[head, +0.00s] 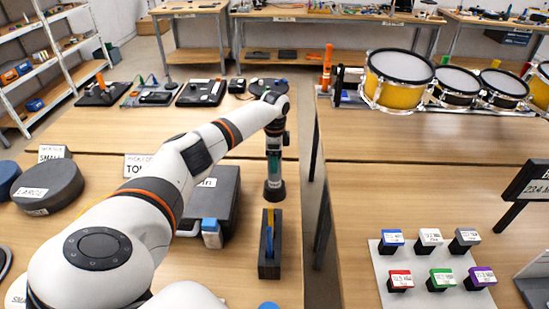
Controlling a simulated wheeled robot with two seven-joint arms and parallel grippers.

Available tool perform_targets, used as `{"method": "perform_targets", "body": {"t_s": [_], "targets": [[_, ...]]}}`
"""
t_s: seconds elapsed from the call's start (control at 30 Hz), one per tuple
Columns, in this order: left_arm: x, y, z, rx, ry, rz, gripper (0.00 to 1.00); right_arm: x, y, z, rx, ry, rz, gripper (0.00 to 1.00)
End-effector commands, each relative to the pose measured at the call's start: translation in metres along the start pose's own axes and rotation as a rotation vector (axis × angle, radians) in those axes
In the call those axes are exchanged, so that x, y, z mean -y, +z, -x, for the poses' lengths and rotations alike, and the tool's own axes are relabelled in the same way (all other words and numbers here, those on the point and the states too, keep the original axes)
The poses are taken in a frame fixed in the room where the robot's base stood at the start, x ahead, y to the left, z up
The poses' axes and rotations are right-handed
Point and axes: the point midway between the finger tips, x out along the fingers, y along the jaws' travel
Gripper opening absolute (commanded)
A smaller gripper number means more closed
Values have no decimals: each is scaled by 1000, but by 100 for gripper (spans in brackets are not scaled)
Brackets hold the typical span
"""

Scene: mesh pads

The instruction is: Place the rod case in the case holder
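My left arm reaches in from the left, and its gripper (275,148) points down at the centre of the head view. Directly below and in line with it is an upright teal tube (274,167) with pale bands and a dark, wider base. The fingers are too small to make out, so I cannot tell whether they grip the tube. Just nearer is a narrow dark block (263,268) on the table, with a yellow piece (270,218) and a blue piece (269,245) in it. I cannot tell for certain which is the rod case or the case holder. My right gripper is out of view.
A dark grey box (222,190) and a blue-and-white item (211,233) stand left of the block. A gap separates this table from the right one, which holds a pale board (415,290) with several coloured blocks. Drums (398,80) stand at the back right.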

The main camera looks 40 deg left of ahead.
Motion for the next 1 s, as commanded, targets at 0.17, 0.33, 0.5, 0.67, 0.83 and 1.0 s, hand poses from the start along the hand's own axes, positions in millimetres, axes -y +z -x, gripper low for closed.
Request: {"method": "perform_targets", "body": {"t_s": [0.17, 0.33, 0.5, 0.67, 0.83, 1.0], "targets": [[0, 0, 2, 0, 1, 0, 61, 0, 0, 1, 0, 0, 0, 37], [-1, 1, 18, 3, 2, -1, 61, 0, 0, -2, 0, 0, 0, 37], [-1, 0, 53, 3, 4, -1, 61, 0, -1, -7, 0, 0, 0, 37], [-1, 1, 87, 4, 3, 0, 61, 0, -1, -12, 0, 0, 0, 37], [-1, 1, 112, 2, 1, 0, 61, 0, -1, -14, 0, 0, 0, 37], [0, 0, 123, 0, 0, 0, 61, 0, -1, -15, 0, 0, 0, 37]]}}
